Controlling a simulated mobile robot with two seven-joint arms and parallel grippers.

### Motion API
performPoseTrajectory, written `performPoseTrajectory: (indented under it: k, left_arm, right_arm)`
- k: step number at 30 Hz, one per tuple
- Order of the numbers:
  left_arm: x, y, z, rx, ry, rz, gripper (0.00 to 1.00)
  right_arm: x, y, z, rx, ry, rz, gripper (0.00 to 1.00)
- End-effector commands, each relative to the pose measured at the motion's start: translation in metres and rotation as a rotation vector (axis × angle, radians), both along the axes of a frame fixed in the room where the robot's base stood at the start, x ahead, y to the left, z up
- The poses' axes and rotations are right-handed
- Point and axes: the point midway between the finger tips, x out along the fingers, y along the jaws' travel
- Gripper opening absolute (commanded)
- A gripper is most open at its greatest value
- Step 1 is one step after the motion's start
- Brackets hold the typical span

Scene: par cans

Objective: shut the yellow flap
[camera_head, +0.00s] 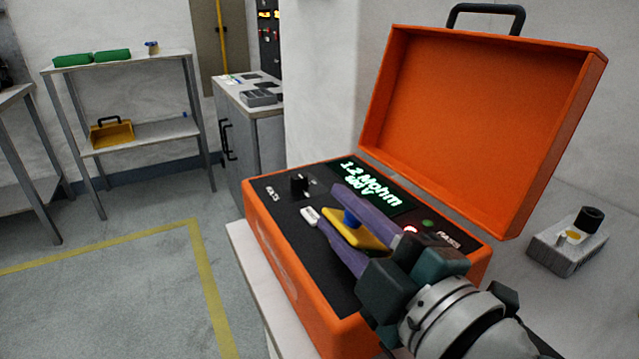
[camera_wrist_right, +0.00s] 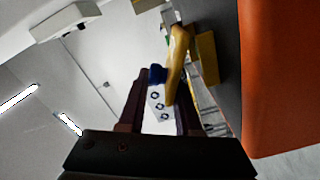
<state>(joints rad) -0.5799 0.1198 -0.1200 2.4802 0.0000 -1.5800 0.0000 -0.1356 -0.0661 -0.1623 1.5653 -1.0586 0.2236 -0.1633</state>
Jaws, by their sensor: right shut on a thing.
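The yellow flap (camera_head: 362,237) is on the dark top panel of an orange case (camera_head: 292,272), with a blue knob (camera_head: 351,218) by it. My right gripper (camera_head: 325,203) reaches in from the lower right, its two purple fingers on either side of the flap and knob, shut on the flap. The right wrist view shows the yellow flap (camera_wrist_right: 177,62) standing off the panel, with the blue knob (camera_wrist_right: 157,74) between the fingers. Its exact tilt and the contact points are unclear. My left gripper is out of view.
The case's orange lid (camera_head: 475,120) stands open behind the panel. A black dial (camera_head: 299,184), a lit green display (camera_head: 372,188) and a glowing red light (camera_head: 410,230) surround the fingers. A grey box (camera_head: 567,245) stands at the right. Open floor lies at the left.

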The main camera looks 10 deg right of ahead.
Motion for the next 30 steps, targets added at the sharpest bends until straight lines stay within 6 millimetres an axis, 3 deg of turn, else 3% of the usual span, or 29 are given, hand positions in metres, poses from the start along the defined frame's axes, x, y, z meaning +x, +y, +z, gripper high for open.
performPoseTrajectory:
  k: [15, 30]
  left_arm:
    - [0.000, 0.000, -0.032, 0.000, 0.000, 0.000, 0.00]
    - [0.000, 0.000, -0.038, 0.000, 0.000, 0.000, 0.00]
  right_arm:
    - [-0.004, 0.011, -0.021, -0.353, -0.132, 0.001, 0.00]
    - [-0.004, 0.012, -0.024, -0.437, -0.164, 0.001, 0.00]
